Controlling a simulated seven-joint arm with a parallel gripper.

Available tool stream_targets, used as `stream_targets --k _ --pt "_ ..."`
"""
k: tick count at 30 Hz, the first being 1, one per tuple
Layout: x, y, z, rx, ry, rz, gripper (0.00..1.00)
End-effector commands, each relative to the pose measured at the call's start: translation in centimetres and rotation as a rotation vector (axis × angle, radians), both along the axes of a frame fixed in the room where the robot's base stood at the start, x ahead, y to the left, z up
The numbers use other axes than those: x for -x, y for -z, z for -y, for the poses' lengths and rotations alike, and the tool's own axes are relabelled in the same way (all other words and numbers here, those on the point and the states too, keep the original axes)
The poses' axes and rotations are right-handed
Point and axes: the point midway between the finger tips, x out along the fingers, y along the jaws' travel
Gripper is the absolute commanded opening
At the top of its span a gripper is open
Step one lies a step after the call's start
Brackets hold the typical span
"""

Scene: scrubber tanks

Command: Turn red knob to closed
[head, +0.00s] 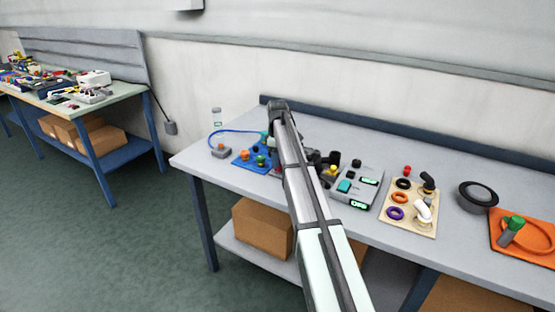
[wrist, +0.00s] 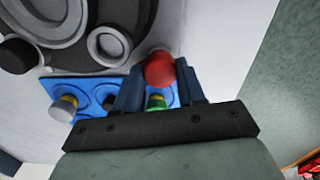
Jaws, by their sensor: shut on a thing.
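The red knob (wrist: 158,70) is a round red ball in the wrist view, between the two dark fingers of my gripper (wrist: 158,75). My gripper is shut on it. A blue board (wrist: 92,84) lies around and below the knob, with a green knob (wrist: 155,102) beside the fingers and a yellow-and-grey knob (wrist: 65,106) to the left. In the head view the blue board (head: 243,158) sits at the left part of the grey bench. My arm crosses in front there and hides the red knob and most of my gripper. The knob's pointer or markings cannot be read.
Right of my arm on the bench (head: 460,165) stand a grey box with green displays (head: 357,187), a beige board with rings (head: 408,215), a dark round dish (head: 478,196) and an orange tray (head: 500,236).

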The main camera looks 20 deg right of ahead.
Motion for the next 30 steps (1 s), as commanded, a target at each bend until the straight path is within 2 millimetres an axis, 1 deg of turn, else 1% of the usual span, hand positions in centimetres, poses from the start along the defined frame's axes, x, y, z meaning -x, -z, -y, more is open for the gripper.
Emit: stream_targets --k 5,11,17,30 --pt "-0.01 -0.02 0.01 0.0 0.021 0.0 0.09" --pt "-0.01 -0.02 0.01 0.0 0.11 0.0 0.09" --pt "-0.01 -0.03 0.01 0.0 0.27 0.0 0.09" --pt "-0.01 -0.03 0.01 0.0 0.687 0.0 0.09"
